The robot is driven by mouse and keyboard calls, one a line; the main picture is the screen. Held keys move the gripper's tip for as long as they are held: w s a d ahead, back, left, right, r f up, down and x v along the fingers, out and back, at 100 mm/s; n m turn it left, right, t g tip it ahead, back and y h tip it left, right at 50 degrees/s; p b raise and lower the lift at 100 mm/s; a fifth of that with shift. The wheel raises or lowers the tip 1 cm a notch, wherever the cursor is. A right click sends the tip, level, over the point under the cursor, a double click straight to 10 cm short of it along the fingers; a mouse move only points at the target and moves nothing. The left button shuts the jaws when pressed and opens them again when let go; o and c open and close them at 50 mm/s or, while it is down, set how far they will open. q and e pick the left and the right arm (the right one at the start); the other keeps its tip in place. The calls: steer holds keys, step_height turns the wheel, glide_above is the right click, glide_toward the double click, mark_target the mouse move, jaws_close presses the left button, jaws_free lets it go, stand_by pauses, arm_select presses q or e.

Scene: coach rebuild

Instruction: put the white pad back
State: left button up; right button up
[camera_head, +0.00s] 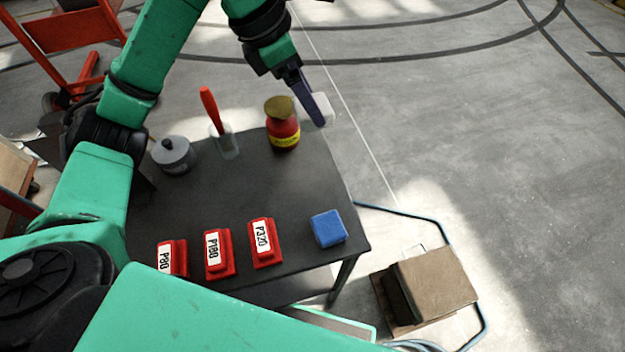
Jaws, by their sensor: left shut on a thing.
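The white pad (328,106) is a small pale block, partly hidden behind a dark finger of my left gripper (316,112). The left gripper is shut on it, at the far right corner of the dark table (215,200) in the picture. The pad appears raised, but its exact height cannot be told. A blue pad (328,228) lies on the table near its front right corner. My right gripper is not in view.
Red blocks labelled P80 (172,258), P180 (218,254) and P320 (265,243) line the table's front. A red-and-yellow jar (283,132), a red-handled brush (211,112) and a grey pot (173,154) stand at the back.

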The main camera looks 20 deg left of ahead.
arm_select(q)
steer(key=f, duration=1.2)
steer(key=f+p, duration=0.1)
steer(key=f, duration=0.6)
steer(key=shift+w, duration=0.3)
steer(key=shift+f, duration=0.3)
steer(key=o, duration=1)
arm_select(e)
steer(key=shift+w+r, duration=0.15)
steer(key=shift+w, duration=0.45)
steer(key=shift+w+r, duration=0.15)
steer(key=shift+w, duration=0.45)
arm_select(q)
steer(key=shift+r, duration=0.1)
steer(key=shift+a+r, duration=0.1)
steer(key=shift+r, duration=0.2)
steer(key=b+v, duration=0.1)
steer(key=v, duration=1)
steer(key=shift+a+r, duration=0.15)
steer(key=shift+r, duration=0.15)
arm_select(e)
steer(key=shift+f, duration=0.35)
